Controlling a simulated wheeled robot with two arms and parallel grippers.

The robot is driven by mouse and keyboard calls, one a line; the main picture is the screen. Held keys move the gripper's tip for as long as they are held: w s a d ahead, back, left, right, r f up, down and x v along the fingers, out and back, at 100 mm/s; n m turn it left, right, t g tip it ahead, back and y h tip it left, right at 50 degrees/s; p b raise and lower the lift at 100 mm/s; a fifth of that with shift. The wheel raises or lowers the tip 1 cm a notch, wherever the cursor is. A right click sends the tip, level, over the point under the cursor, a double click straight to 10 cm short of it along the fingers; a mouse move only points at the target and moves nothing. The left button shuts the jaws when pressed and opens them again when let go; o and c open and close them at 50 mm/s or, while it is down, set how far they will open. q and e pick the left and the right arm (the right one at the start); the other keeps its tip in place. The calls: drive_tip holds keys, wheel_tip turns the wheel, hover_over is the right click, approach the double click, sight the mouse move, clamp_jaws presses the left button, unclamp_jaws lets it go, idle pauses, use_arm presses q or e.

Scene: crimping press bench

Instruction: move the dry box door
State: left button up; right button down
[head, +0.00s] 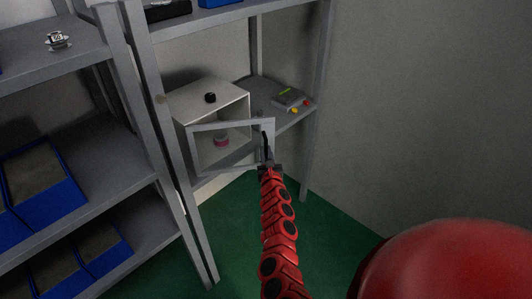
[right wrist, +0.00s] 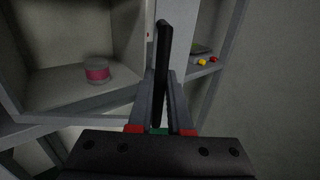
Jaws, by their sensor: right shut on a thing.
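The dry box (head: 190,95) is a pale box on a grey shelf in the head view. Its door (head: 232,123) has a light frame around a clear pane and stands partly open, its right edge out in front of the box. A dark upright handle (head: 265,145) is on that edge. My right gripper (head: 267,167) is shut on the handle, which also shows between the fingers in the right wrist view (right wrist: 163,60). Through the opening I see a spool with a pink band (right wrist: 97,71) inside the box. My left gripper is not in view.
A small black round thing (head: 210,98) sits on top of the box. A grey device with red and yellow buttons (head: 290,99) lies on the shelf to the right. Shelf posts stand close on both sides. Blue bins (head: 66,167) fill the left shelves. The green floor (head: 325,235) in front is clear.

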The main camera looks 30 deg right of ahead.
drive_tip(key=shift+f, duration=0.1)
drive_tip(key=c, duration=0.8)
unclamp_jaws()
drive_tip(key=shift+c, duration=0.2)
drive_tip(key=shift+s+a+p, duration=0.1)
drive_tip(key=shift+s+p, duration=0.2)
drive_tip(key=shift+p, duration=0.1)
drive_tip(key=p+v, duration=0.2)
drive_tip(key=v, duration=0.1)
drive_tip(key=p+v, duration=0.1)
drive_tip(key=v, duration=0.1)
drive_tip(key=shift+s+a+r, duration=0.1)
drive_tip(key=shift+s+r, duration=0.05)
drive_tip(key=shift+r, duration=0.1)
drive_tip(key=v, duration=1.1)
drive_tip(key=shift+s+f, duration=0.2)
drive_tip(key=shift+f, duration=0.05)
drive_tip(key=shift+a, duration=0.1)
